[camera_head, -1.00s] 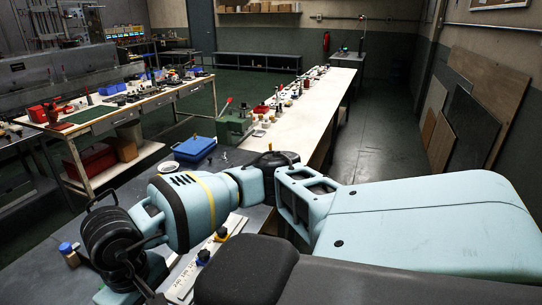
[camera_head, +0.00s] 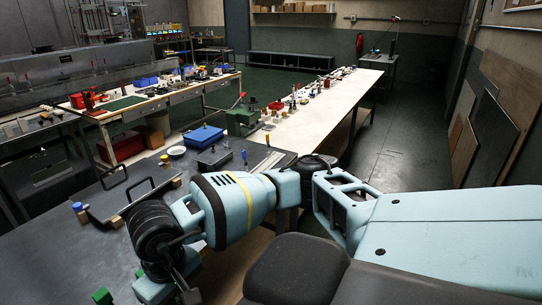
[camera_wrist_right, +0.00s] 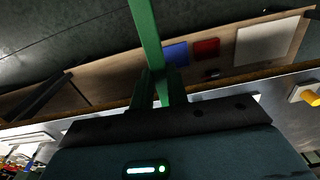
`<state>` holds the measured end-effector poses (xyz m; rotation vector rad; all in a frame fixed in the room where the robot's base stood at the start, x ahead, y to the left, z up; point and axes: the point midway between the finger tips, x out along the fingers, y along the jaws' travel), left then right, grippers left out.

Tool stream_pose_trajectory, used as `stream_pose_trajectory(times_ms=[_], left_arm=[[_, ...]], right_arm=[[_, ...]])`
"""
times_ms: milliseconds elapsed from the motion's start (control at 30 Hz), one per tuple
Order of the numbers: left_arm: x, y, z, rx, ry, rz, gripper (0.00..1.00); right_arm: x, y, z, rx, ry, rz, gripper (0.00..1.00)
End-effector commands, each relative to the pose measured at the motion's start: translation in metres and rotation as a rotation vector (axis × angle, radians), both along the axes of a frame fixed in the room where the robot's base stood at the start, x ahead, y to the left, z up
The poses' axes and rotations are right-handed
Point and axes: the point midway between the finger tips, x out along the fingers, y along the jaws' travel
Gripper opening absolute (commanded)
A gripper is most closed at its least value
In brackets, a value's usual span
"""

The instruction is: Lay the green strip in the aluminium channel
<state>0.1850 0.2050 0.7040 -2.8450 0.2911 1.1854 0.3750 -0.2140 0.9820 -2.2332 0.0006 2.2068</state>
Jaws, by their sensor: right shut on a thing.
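The green strip (camera_wrist_right: 147,35) runs up from my right gripper (camera_wrist_right: 157,90) in the right wrist view, and its upper end leaves the frame. My right gripper is shut on it. In the head view my right arm reaches left over the dark table; its fingertips and the strip cannot be made out there. I cannot pick out the aluminium channel with certainty in either view. My left gripper is not in view.
A long white bench (camera_head: 325,115) stretches behind. The table's left front is largely clear.

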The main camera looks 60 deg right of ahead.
Motion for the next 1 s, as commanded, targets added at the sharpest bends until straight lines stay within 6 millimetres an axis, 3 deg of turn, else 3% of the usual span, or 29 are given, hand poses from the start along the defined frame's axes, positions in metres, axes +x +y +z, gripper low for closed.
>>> stream_pose_trajectory(times_ms=[33, 100, 533, 1000], left_arm=[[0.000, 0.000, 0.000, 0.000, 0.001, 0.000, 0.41], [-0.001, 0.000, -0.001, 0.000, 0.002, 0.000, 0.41], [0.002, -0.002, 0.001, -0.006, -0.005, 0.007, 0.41], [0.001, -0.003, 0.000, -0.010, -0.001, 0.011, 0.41]], right_arm=[[-0.008, -0.001, -0.019, -0.003, 0.016, 0.001, 0.00], [-0.013, -0.001, -0.037, -0.002, 0.016, 0.001, 0.00], [-0.040, 0.000, -0.140, -0.002, 0.014, 0.001, 0.00], [-0.038, 0.004, -0.139, 0.004, 0.007, 0.009, 0.00]])
